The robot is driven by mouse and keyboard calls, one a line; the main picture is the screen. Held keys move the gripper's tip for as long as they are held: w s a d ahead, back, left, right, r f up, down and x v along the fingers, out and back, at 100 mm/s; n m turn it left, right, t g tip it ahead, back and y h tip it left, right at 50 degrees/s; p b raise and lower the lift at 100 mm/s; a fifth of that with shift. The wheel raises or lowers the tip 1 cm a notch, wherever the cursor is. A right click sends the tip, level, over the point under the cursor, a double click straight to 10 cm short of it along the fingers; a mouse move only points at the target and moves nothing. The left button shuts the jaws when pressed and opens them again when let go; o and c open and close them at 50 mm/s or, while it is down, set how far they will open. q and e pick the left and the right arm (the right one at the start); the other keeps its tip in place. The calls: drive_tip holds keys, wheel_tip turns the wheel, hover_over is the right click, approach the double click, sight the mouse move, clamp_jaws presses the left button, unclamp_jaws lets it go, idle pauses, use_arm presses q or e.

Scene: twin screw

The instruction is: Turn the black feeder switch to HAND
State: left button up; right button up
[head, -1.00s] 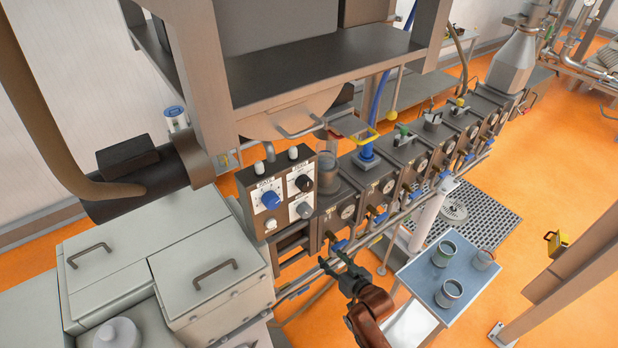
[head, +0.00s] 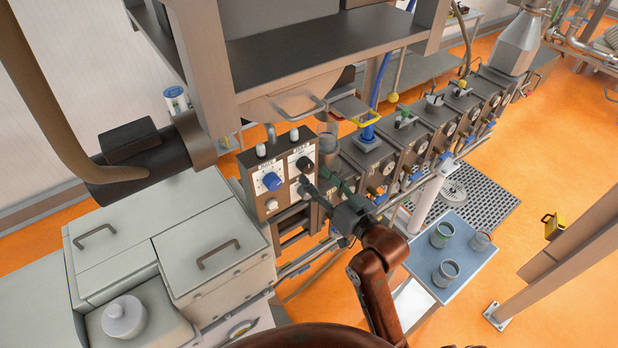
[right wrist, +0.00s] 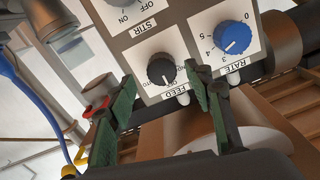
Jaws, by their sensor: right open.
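The black feeder switch (head: 304,164) is a round knob on the white plate at the upper right of the control panel. In the right wrist view, the panel appears upside down and the black knob (right wrist: 162,72) sits above the FEED label. My right gripper (head: 314,178) is open in front of the panel, just below the knob. In the right wrist view, its green-padded fingers (right wrist: 160,92) stand apart on either side of the knob's lower edge, with nothing between them. My left gripper is not in view.
A blue RATE dial (head: 272,181) is left of the switch, and a grey STIR knob (head: 302,190) is below it, partly behind my gripper. A machine barrel with several blocks runs to the right. A side table (head: 462,262) holds several cups.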

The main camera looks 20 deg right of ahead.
sight(309, 170)
drive_tip(key=b, duration=0.1)
drive_tip(key=w+b, duration=0.1)
drive_tip(key=shift+a+f+b, duration=0.15)
drive_tip(key=shift+a+b, duration=0.1)
drive_tip(key=shift+b, duration=0.15)
drive_tip(key=shift+p+x, duration=0.4)
drive_tip(key=shift+x, duration=0.5)
drive_tip(key=shift+w+a, duration=0.15)
drive_tip(key=shift+w, duration=0.3)
drive_tip(key=shift+c, duration=0.6)
drive_tip(key=c, duration=1)
drive_tip(key=shift+c, duration=0.2)
